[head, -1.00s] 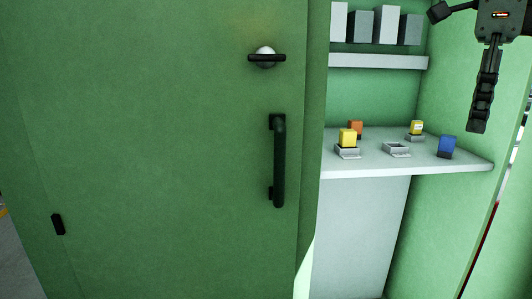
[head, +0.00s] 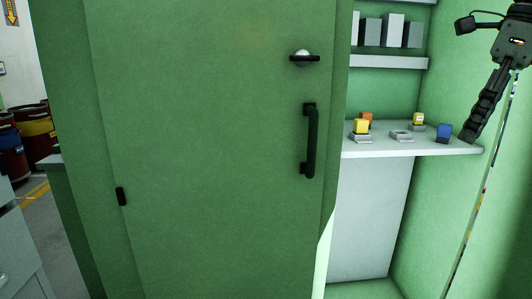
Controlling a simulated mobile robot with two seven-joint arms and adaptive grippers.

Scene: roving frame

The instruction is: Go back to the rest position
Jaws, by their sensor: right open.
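My right gripper (head: 490,100) hangs down at the upper right of the head view, in front of the green cabinet's right wall. It is open and holds nothing that I can see. Its fingertips appear close to the right end of the white shelf (head: 420,152) in the picture; I cannot tell whether they touch it. My left gripper is out of view.
A green door (head: 220,150) with a dark handle (head: 310,140) and a knob (head: 303,57) fills the middle. The shelf bears yellow (head: 361,126), orange (head: 366,118) and blue (head: 444,132) blocks. Grey boxes (head: 394,31) stand above. Barrels (head: 35,130) stand far left.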

